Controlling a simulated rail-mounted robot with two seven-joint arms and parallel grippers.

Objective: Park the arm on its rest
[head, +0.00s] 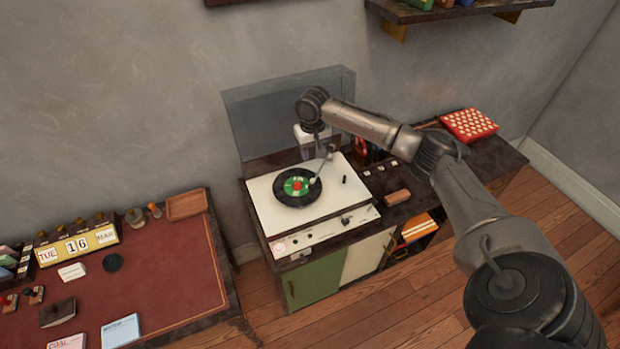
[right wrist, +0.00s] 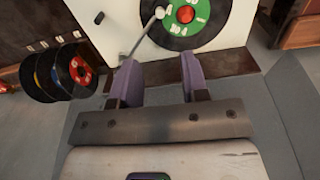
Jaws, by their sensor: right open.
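The record player (head: 262,212) has a white top. A black record with a green label and red centre (head: 297,187) lies on its platter. The thin tonearm (head: 319,170) reaches over the record, its pale head (head: 313,182) above or on the record's right part; I cannot tell if it touches. My right gripper (right wrist: 160,72) is open at the back of the player. In the right wrist view the tonearm (right wrist: 142,36) runs from the record down to the left finger, beside it; contact is unclear. A small dark post (head: 344,179) stands right of the record; I cannot tell whether it is the rest.
The raised clear lid (head: 250,120) stands behind the player. Several upright records (right wrist: 55,75) are close to its right side. A brown block (head: 397,197) and red-and-white tray (head: 468,125) lie further right. A red-topped desk (head: 165,265) stands left.

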